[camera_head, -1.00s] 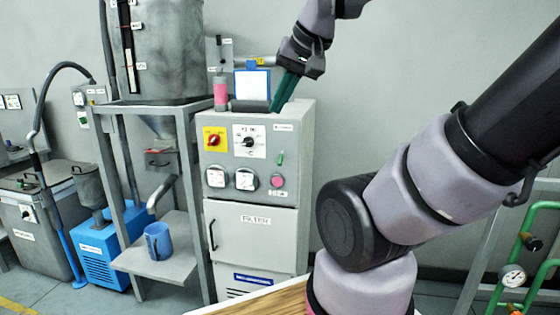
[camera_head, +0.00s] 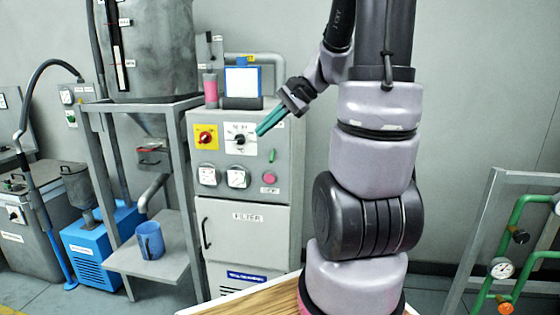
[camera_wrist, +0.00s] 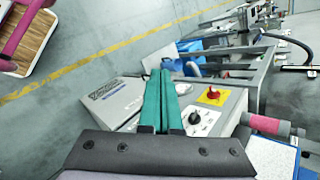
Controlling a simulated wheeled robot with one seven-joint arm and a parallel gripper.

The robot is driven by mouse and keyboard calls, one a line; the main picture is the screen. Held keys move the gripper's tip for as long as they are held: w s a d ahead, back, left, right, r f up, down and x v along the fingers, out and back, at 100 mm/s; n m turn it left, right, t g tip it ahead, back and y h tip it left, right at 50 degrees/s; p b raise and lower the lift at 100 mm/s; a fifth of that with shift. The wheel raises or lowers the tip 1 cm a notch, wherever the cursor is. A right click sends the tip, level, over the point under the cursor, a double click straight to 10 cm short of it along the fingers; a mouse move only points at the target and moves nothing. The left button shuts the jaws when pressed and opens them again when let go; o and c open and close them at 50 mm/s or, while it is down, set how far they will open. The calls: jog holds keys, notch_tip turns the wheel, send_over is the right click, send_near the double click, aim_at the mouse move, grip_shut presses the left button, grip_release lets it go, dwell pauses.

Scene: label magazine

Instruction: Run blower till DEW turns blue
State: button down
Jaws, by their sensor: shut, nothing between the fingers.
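The grey control cabinet (camera_head: 293,160) stands ahead with a red switch on a yellow plate (camera_head: 206,138) and a black rotary knob on a white dial plate (camera_head: 240,140). Two round gauges (camera_head: 208,175), a green indicator and a pink button (camera_head: 269,177) sit below. A pink-filled cylinder (camera_head: 210,90) stands on top, beside a blue-framed white panel (camera_head: 242,82). My gripper (camera_head: 262,131) has green fingers, shut and empty, just right of the knob in the head view. In the wrist view the shut fingers (camera_wrist: 161,78) lie left of the knob (camera_wrist: 194,118). The DEW label is not readable.
A grey hopper (camera_head: 155,45) on a metal frame with a blue jug (camera_head: 150,240) on its shelf stands left. A blue machine (camera_head: 95,245) is beyond. Green pipes with a gauge (camera_head: 502,268) are at right. A wooden top (camera_head: 250,305) is in front.

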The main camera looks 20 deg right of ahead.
jog(key=w+d+f+m+t, duration=0.3)
jog(key=w+d+f+m, duration=0.35)
jog(key=d, duration=0.25)
jog(key=m+t, duration=0.3)
send_near(272, 156)
jog(key=d+f, duration=0.1)
jog(key=d, duration=0.2)
jog(key=shift+s+a+h, duration=0.25)
jog(key=shift+s+h, duration=0.15)
jog(key=x, duration=1)
jog(key=shift+a, duration=0.1)
